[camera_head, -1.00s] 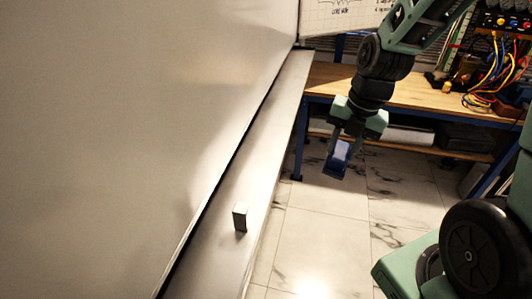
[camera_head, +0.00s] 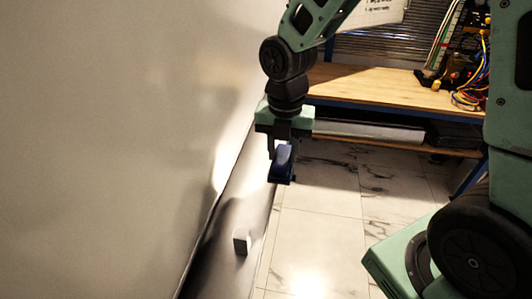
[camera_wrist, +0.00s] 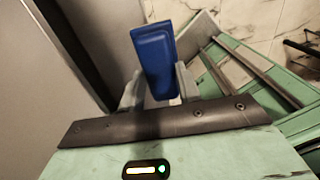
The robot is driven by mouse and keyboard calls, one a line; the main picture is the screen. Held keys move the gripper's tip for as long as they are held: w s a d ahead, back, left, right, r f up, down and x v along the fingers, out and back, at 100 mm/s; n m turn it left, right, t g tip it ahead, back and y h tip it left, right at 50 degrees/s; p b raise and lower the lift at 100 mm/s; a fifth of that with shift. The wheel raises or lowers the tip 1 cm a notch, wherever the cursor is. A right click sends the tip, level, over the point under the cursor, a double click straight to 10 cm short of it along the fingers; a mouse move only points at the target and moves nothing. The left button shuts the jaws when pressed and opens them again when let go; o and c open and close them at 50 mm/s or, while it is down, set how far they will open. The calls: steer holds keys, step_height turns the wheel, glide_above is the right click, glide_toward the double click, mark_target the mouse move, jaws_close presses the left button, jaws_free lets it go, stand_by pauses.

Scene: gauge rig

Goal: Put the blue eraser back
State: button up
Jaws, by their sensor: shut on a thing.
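The blue eraser (camera_head: 284,164) is held between the fingers of my gripper (camera_head: 281,152), which is shut on it. It also shows in the wrist view (camera_wrist: 154,58), upright between the two fingers (camera_wrist: 155,92). In the head view my gripper is beside the whiteboard, over or near the outer edge of the ledge (camera_head: 228,222) that runs along the board's foot. The eraser looks clear of the ledge; its exact height above it is hard to tell.
The large whiteboard (camera_head: 110,130) fills the left side. A wooden workbench (camera_head: 385,88) with cables (camera_head: 470,90) stands behind. Bare tiled floor (camera_head: 320,220) lies right of the ledge. The ledge around the small block looks empty.

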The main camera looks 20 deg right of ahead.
steer(key=shift+w+a+r+p, duration=0.1)
steer(key=shift+w+a+p, duration=0.05)
steer(key=shift+w+a, duration=0.4)
steer(key=shift+w+a+p, duration=0.15)
steer(key=shift+w+a, duration=0.2)
steer(key=shift+a, duration=0.35)
steer(key=shift+w+a+f+p, duration=0.15)
steer(key=shift+f+p, duration=0.25)
steer(key=shift+f, duration=0.25)
steer(key=shift+a+f+p, duration=0.15)
steer(key=shift+f+p, duration=0.2)
steer(key=shift+f, duration=0.85)
steer(key=o, duration=0.9)
steer(key=shift+r, duration=0.1)
step_height(320, 180, up, 11)
steer(key=b, duration=0.2)
steer(key=s+a+m, duration=0.2)
steer(key=s+m, duration=0.4)
steer(key=m, duration=0.1)
steer(key=s+a+f+m, duration=0.1)
steer(key=s+a+m, duration=0.1)
steer(key=s+m, duration=0.5)
steer(key=s+a+m, duration=0.2)
steer(key=s+m, duration=0.5)
steer(key=shift+a+f+y, duration=0.15)
steer(key=shift+f+y, duration=0.05)
steer(key=shift+y, duration=0.1)
